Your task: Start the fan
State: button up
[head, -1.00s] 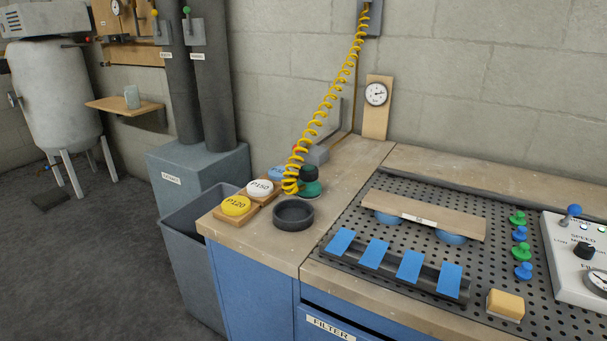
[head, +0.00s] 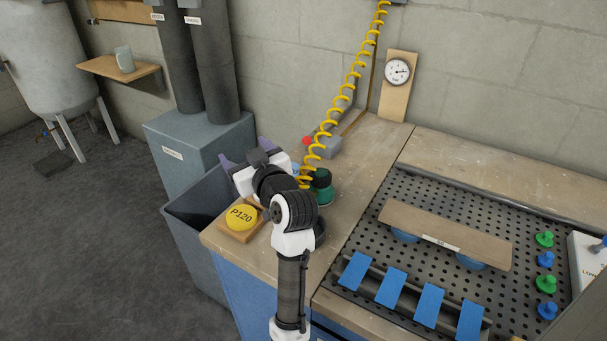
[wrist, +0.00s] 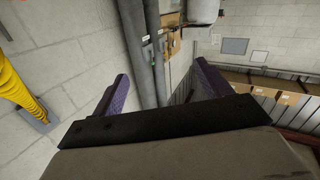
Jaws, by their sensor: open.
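My gripper (head: 247,153) is raised over the left end of the bench, with its purple fingers apart and nothing between them. It points toward the grey ducts (head: 214,65). In the wrist view, the two fingers (wrist: 160,82) frame the ducts farther off. No fan is plainly in view. A white control panel (head: 587,265) shows only partly at the right edge, with a bit of its blue-knobbed lever (head: 598,246). A grey box (head: 325,147) with a red button (head: 308,140) sits at the back of the bench, apart from my gripper.
The yellow coiled hose (head: 345,96) hangs just behind my arm. The yellow P120 disc (head: 241,217) lies beside it, and a dark green jar (head: 322,187) stands close. A perforated bench top (head: 375,240) carries a board and blue strips. A grey bin (head: 195,215) stands left.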

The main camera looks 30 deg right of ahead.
jog(key=s+d+f+m+g+h+p, duration=0.1)
jog(key=s+d+f, duration=0.1)
jog(key=s+d, duration=0.3)
jog(key=s+d+f+m+g+h+p, duration=0.1)
jog(key=s+d+f+g, duration=0.1)
jog(key=d, duration=0.5)
jog(key=g+p, duration=0.1)
send_near(325, 176)
jog(key=shift+m, duration=0.3)
jog(key=x, duration=0.2)
jog(key=p+x, duration=0.1)
jog(key=x, duration=0.3)
jog(key=shift+w+a+f+p, duration=0.3)
jog(key=shift+f, duration=0.15)
jog(key=p+x, duration=0.1)
jog(key=x, duration=0.1)
jog(key=p+x, duration=0.1)
jog(key=x, duration=0.1)
jog(key=shift+w+d, duration=0.25)
jog(key=shift+w, duration=0.15)
jog(key=shift+w+f, duration=0.15)
jog(key=shift+w, duration=0.1)
jog(key=c, duration=1.6)
grip_shut()
jog(key=shift+r, duration=0.2)
